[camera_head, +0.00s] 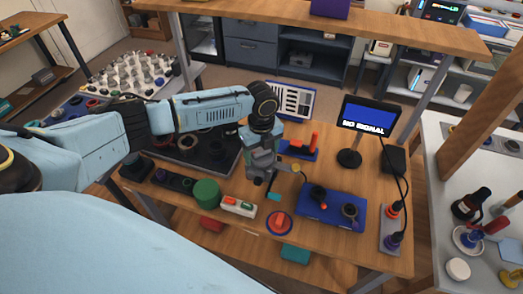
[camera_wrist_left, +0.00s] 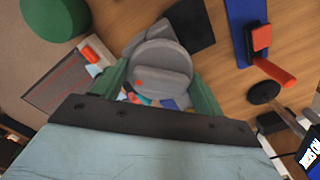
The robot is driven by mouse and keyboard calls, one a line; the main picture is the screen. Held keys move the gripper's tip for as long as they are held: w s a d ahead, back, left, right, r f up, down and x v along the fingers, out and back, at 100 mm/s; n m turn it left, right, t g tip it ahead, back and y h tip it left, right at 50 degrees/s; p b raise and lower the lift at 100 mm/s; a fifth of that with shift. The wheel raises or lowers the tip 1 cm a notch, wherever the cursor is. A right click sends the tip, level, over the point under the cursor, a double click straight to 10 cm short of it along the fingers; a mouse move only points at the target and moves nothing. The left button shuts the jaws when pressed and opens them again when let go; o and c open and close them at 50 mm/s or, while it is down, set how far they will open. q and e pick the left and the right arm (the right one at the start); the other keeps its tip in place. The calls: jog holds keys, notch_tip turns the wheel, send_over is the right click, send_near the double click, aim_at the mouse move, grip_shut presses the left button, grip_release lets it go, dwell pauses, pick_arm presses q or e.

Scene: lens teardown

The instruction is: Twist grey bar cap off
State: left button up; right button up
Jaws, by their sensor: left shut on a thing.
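The grey bar cap (camera_wrist_left: 162,82) is a round grey disc with a raised bar across it and a small orange mark near one end of the bar. It sits between the two green fingers of my left gripper (camera_wrist_left: 160,92) in the left wrist view. The gripper is shut on it. In the head view my left gripper (camera_head: 262,158) points down over the middle of the wooden table, and the cap is hard to make out there. What lies under the cap is mostly hidden. My right gripper is not in view.
A green cylinder (camera_head: 206,193) and a small box with coloured blocks (camera_head: 239,207) stand left of the gripper. A blue tray (camera_head: 315,212) lies to its right, and a monitor (camera_head: 368,115) stands behind right. A red-handled blue piece (camera_head: 300,150) is behind it.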

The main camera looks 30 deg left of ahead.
pick_arm(q)
jog(key=shift+r+n+p, duration=0.1)
jog(key=shift+n+p, duration=0.55)
jog(key=shift+n, duration=0.15)
jog(key=shift+n, duration=0.3)
jog(key=shift+d+n+p, duration=0.1)
jog(key=shift+n+p, duration=0.5)
jog(key=shift+p, duration=0.15)
jog(key=shift+n+p, duration=0.4)
jog(key=shift+n, duration=0.3)
